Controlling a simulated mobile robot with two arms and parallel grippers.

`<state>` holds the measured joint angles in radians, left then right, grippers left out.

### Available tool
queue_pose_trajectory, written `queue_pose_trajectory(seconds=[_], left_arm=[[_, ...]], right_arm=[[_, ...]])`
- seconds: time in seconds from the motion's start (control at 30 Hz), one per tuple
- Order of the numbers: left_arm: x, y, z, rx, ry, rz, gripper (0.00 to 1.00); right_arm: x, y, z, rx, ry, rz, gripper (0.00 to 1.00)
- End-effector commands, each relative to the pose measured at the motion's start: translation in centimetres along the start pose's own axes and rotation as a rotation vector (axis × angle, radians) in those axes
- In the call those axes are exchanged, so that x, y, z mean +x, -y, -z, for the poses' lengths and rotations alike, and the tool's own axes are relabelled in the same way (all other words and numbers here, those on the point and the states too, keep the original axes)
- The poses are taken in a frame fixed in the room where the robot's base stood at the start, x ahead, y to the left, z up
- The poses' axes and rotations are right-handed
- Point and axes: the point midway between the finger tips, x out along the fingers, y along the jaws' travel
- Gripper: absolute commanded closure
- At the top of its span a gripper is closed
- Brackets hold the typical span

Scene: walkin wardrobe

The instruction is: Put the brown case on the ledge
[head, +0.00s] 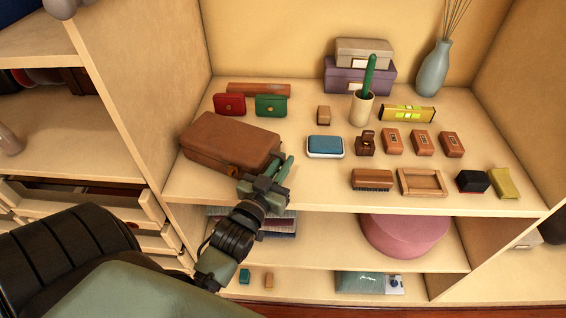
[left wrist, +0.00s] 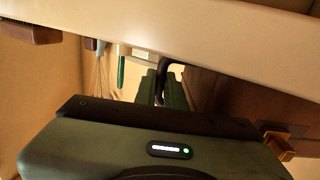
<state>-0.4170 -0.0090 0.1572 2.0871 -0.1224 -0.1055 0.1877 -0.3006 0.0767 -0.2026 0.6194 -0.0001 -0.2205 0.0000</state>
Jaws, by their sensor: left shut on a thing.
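The brown case (head: 228,143) lies flat at the left front of the ledge (head: 322,188), beside the upright divider. I cannot tell whether it rests on the ledge or hangs slightly above it. My left gripper (head: 279,172) is at its right front side, shut on its handle. In the left wrist view the gripper's green fingers (left wrist: 163,90) close around a dark handle loop (left wrist: 164,66), with the case's brown side (left wrist: 235,108) to the right. The handle is mostly hidden in the head view. My right gripper is not in view.
Red (head: 229,104) and green (head: 271,105) small cases stand behind the brown case. A blue-lidded tin (head: 325,147), a brush (head: 371,180) and a wooden tray (head: 421,182) lie to the right. The wooden divider (head: 135,90) bounds the left. The ledge's front middle is bare.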

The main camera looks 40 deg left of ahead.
Motion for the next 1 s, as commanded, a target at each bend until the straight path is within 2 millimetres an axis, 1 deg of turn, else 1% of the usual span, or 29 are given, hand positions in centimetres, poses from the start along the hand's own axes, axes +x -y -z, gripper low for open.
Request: queue_pose_trajectory(seconds=[0.1,0.2,0.23,0.27,0.3,0.57,0.67,0.7,0.77,0.87,1.0], left_arm=[[0.0,0.0,0.2,0.004,-0.005,0.0,1.0],[0.0,0.0,-0.1,0.003,-0.004,0.0,1.0],[0.0,0.0,-0.3,0.0,0.001,0.0,0.87],[0.0,0.0,-0.2,0.0,0.0,0.0,0.78],[0.0,0.0,-0.2,0.0,0.0,0.0,0.68],[0.0,0.0,-0.2,0.0,0.0,0.0,0.68],[0.0,0.0,0.1,0.0,-0.001,0.0,0.68],[-0.2,0.0,0.1,0.0,0.0,0.0,0.68],[-0.9,0.0,-0.1,-0.001,0.002,0.0,0.68],[-2.7,0.0,-0.2,0.0,0.004,0.0,0.68],[-5.7,0.0,-0.3,-0.001,0.005,0.001,0.68]], right_arm=[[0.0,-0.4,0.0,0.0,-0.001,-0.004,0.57],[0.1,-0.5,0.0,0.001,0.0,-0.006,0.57],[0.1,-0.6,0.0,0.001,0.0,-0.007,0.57],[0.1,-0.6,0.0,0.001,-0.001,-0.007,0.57],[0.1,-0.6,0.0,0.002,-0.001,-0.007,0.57],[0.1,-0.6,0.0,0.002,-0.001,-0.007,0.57],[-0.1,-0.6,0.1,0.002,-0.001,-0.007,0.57],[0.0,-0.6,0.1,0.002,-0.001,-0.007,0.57],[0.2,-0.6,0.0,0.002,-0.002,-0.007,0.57],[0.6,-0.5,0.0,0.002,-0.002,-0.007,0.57],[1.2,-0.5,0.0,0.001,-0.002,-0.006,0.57]])
